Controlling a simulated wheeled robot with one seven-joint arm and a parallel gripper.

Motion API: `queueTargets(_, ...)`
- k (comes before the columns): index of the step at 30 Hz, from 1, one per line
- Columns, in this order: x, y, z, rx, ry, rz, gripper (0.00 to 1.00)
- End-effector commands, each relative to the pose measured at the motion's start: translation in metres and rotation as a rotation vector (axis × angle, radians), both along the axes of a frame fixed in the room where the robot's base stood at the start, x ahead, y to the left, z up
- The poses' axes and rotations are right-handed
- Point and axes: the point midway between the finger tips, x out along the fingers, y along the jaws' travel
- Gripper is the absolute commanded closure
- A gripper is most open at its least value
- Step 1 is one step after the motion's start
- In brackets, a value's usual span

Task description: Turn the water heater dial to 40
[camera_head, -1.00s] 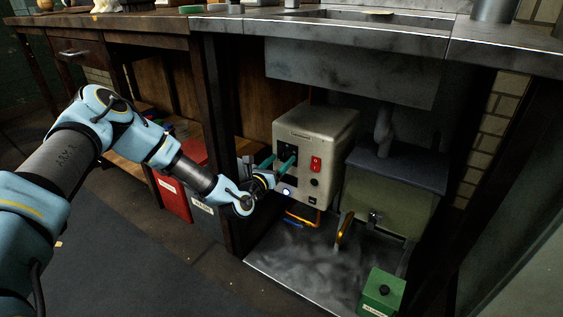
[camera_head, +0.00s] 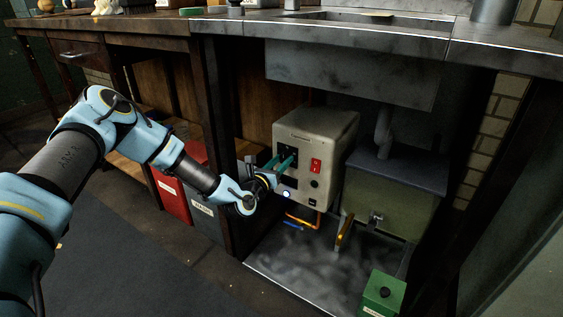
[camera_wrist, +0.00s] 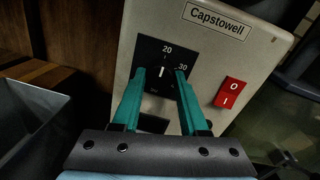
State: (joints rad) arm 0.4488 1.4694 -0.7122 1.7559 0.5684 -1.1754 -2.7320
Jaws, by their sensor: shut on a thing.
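The water heater (camera_head: 325,140) is a cream box labelled Capstowell under the counter. Its dial (camera_wrist: 161,73) is a dark knob on a black square plate; the wrist view shows the numbers 20 and 30, while other marks are hidden or unreadable. The white line on the knob points roughly up, near the 20. My gripper (camera_wrist: 160,76) has its teal fingers on the left and right of the knob, shut on it. In the head view my gripper (camera_head: 281,162) reaches the front panel from the left, and its fingers hide the dial.
A red rocker switch (camera_wrist: 229,93) is right of the dial. A wooden post (camera_head: 222,150) and red bin (camera_head: 172,192) are left. The counter is above.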

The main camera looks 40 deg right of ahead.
Motion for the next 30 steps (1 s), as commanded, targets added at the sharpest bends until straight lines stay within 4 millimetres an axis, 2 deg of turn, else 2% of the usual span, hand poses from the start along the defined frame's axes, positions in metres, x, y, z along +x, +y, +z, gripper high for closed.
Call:
queueTargets(2, 0.0000, 0.0002, -0.0002, 0.000, 0.000, 0.000, 1.00)
queueTargets(16, 0.0002, 0.0004, -0.0013, 0.014, -0.055, 0.001, 1.00)
queueTargets(23, 0.0008, 0.0008, -0.0022, 0.052, -0.201, 0.002, 1.00)
queueTargets(30, 0.0008, 0.0006, -0.0026, 0.110, -0.417, 0.002, 1.00)
